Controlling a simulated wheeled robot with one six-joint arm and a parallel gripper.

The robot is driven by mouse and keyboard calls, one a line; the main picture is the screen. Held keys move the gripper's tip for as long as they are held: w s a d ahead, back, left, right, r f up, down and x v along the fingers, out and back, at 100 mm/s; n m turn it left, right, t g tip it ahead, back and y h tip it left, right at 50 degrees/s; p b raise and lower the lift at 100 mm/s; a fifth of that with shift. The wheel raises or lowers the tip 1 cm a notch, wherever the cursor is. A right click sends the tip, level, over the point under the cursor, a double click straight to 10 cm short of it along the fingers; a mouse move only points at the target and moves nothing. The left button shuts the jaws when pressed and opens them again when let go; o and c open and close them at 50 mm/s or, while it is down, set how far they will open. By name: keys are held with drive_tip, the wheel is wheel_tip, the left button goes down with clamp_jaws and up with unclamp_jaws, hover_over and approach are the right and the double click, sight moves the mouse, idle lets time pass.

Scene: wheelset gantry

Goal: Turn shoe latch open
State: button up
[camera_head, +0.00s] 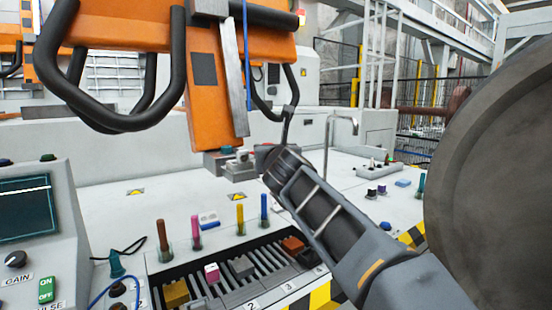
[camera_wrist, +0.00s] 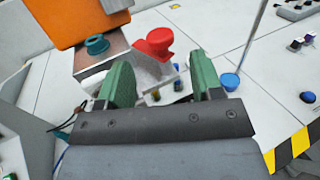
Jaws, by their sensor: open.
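A red knob-like part (camera_wrist: 154,43), which looks like the shoe latch, stands on a grey metal block (camera_wrist: 148,72) in the wrist view. My gripper (camera_wrist: 160,70) has two green fingers spread apart, with nothing held. The red part lies just beyond the fingertips, roughly between them and slightly to the left. I cannot tell whether any finger touches it.
The orange arm (camera_head: 214,115) with black hoop handles hangs over the white bench. A teal ring (camera_wrist: 96,45) sits on metal left of the red part. A slotted tray (camera_head: 195,290) with coloured blocks is in front. A large dark wheel (camera_head: 495,170) stands close on the right.

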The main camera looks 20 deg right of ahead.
drive_tip(key=shift+s+a, duration=0.15)
drive_tip(key=shift+s, duration=1.15)
drive_tip(key=shift+s+a, duration=0.1)
drive_tip(key=shift+s, duration=1.2)
